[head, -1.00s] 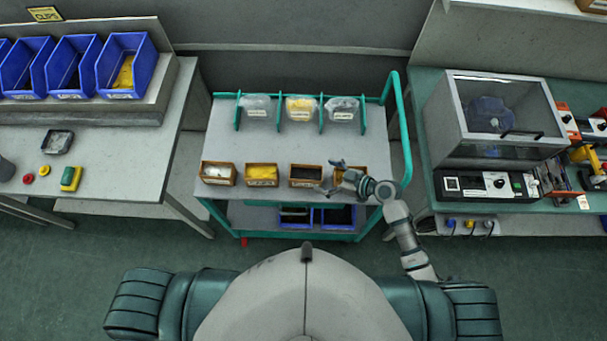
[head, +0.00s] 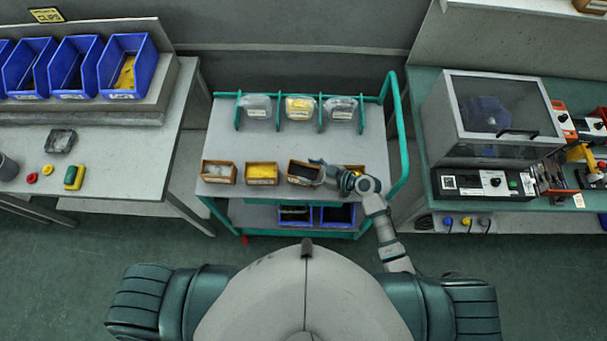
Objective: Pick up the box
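Several small brown boxes stand in a row along the front of the cart's top shelf (head: 225,140). The third box from the left (head: 302,180) has dark contents and sits slightly askew. My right gripper (head: 319,170) is at this box's right side, its fingers at or over the right wall. I cannot tell whether they are closed on it. The fourth box (head: 357,169) is mostly hidden behind my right gripper and wrist. My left gripper is out of view.
The second box (head: 261,174) has yellow contents, and the first box (head: 219,172) has pale contents. Clear bags hang between green dividers at the back. A green handle rail (head: 400,130) rises at the cart's right. Workbenches flank both sides.

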